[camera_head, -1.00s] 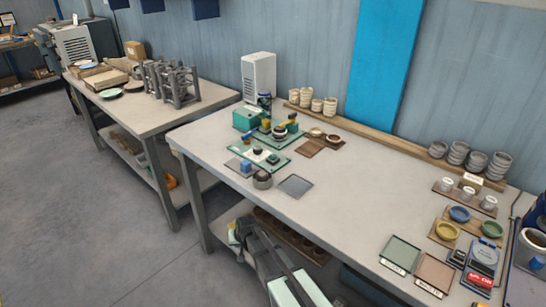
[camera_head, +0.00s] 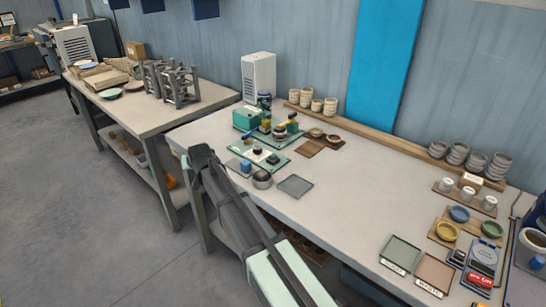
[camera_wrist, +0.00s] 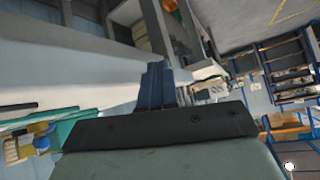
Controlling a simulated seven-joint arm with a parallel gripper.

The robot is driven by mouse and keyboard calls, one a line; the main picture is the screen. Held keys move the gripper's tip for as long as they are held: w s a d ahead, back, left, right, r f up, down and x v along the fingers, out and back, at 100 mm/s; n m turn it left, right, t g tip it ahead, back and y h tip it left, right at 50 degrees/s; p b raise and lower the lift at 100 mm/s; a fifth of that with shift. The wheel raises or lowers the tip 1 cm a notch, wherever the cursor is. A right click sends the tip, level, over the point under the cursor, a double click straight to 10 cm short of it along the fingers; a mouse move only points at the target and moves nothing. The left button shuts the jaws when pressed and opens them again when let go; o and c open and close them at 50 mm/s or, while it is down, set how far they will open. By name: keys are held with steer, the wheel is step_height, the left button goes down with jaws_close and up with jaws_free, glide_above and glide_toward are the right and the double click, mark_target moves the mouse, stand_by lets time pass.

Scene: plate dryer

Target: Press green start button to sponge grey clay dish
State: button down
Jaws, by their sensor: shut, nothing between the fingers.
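My gripper (camera_head: 199,153) is at the left front edge of the long table in the head view, left of the small machine. In the wrist view its dark fingers (camera_wrist: 158,80) are together with nothing between them. The machine has a teal box (camera_head: 245,119) and a teal-green base plate (camera_head: 259,159) with small dark knobs on it. I cannot pick out a green start button for certain. A grey round dish (camera_head: 262,181) stands at the table's front edge, right of my gripper. A blue block (camera_head: 246,167) sits beside it.
A dark flat square (camera_head: 295,186) lies right of the dish. Brown boards (camera_head: 312,147) with small dishes are behind it. A white upright unit (camera_head: 259,77) stands at the back. The middle of the table (camera_head: 365,185) is clear. Another table (camera_head: 150,115) stands at left.

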mark_target(271, 157)
steer(key=d+r+h, duration=0.1)
steer(key=d+r, duration=0.2)
steer(key=w+d+r+h, duration=0.1)
steer(key=d+r, duration=0.1)
steer(key=d, duration=0.1)
steer(key=w+d+r+h, duration=0.1)
steer(key=d+r, duration=0.2)
steer(key=d, duration=0.1)
steer(key=shift+r+t, duration=0.3)
steer(key=shift+t, duration=0.1)
steer(key=s+d+r+h, duration=0.1)
steer(key=d+r+h, duration=0.2)
steer(key=d, duration=0.6)
steer(key=s+d+r+m+g+h, duration=0.1)
steer(key=d+r+h, duration=0.2)
steer(key=d, duration=0.7)
steer(key=shift+s+r+h, duration=0.25)
steer(key=shift+r+h, duration=0.05)
steer(key=shift+r, duration=0.4)
steer(key=shift+f, duration=4.45)
steer(key=shift+f, duration=0.35)
